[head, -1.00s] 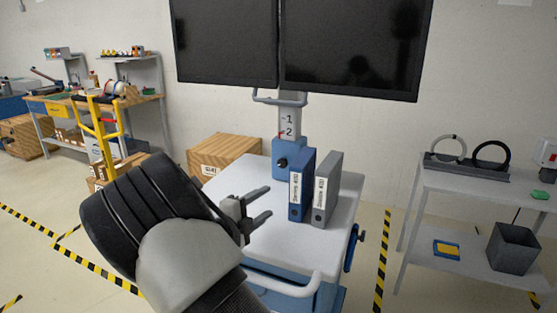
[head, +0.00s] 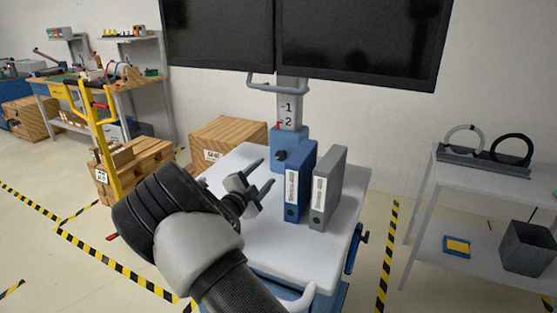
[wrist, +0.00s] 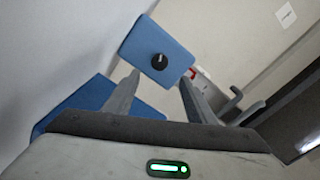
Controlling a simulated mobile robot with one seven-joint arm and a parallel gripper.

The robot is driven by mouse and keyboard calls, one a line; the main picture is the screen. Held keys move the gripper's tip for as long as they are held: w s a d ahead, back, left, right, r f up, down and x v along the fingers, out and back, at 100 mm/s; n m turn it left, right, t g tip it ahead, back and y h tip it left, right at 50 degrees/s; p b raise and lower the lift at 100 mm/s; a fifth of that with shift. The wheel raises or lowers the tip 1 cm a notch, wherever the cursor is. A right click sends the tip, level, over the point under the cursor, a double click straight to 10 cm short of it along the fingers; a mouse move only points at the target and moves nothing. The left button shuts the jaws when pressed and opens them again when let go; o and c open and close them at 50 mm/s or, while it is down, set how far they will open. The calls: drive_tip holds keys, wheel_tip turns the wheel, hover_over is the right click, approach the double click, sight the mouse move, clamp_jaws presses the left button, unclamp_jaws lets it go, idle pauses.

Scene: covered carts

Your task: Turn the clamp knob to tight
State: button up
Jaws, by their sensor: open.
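The black clamp knob (head: 281,156) sits on the front of the blue block (head: 305,133) at the foot of the monitor column. In the wrist view the knob (wrist: 159,62) shows on the blue block's face (wrist: 178,50), just beyond and between my fingertips. A pale pointer line on the knob is too small to read surely. My gripper (head: 266,173) is open and empty above the white cart top, left of the binders, short of the knob and apart from it. In the wrist view my gripper (wrist: 159,80) has a finger on each side of the knob's line.
A blue binder (head: 298,190) and a grey binder (head: 325,195) stand upright right of my gripper. Two black monitors (head: 360,38) hang above. The column (head: 290,105) carries marks 1 and 2 and a red pointer. The left part of the cart top (head: 235,165) is clear.

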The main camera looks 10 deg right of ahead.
sight(280, 157)
drive_tip(key=x, duration=1.1)
drive_tip(key=shift+w+d, duration=0.1)
drive_tip(key=shift+w, duration=0.05)
drive_tip(key=c, duration=1)
drive_tip(key=shift+c, duration=0.2)
